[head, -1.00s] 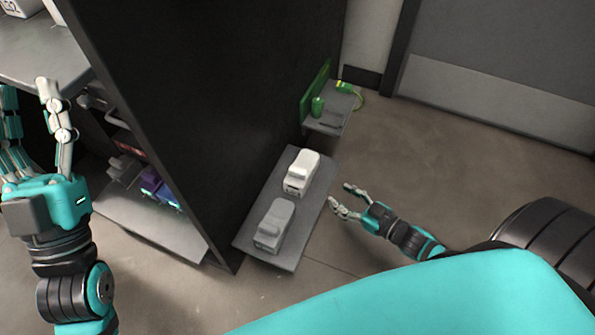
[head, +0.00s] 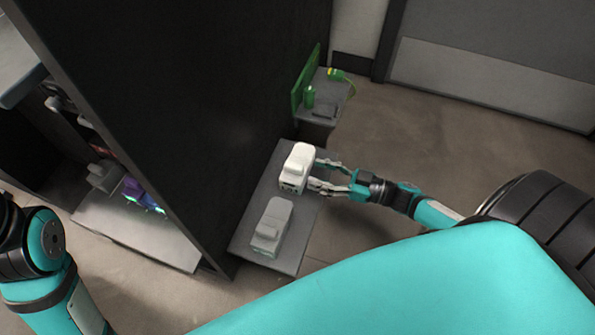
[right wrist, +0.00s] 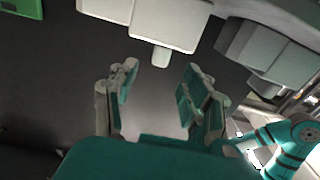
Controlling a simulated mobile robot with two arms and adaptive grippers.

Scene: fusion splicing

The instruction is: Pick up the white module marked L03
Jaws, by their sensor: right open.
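Two modules stand on a grey side shelf in the head view. The farther, whiter module (head: 297,166) has small dark marking low on its front that I cannot read. The nearer module (head: 270,224) is greyer. My right gripper (head: 318,174) is open at the right side of the whiter module, its fingertips close to it; I cannot tell whether they touch. In the right wrist view the open fingers (right wrist: 158,85) have nothing between them, and a white module (right wrist: 160,22) is ahead of them. My left gripper is out of frame; only my left arm shows.
The grey shelf (head: 300,250) juts from a tall dark panel (head: 190,90), which stands just left of the modules. A small farther shelf holds a green item (head: 308,95) and a green plug (head: 336,74). Open floor lies to the right.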

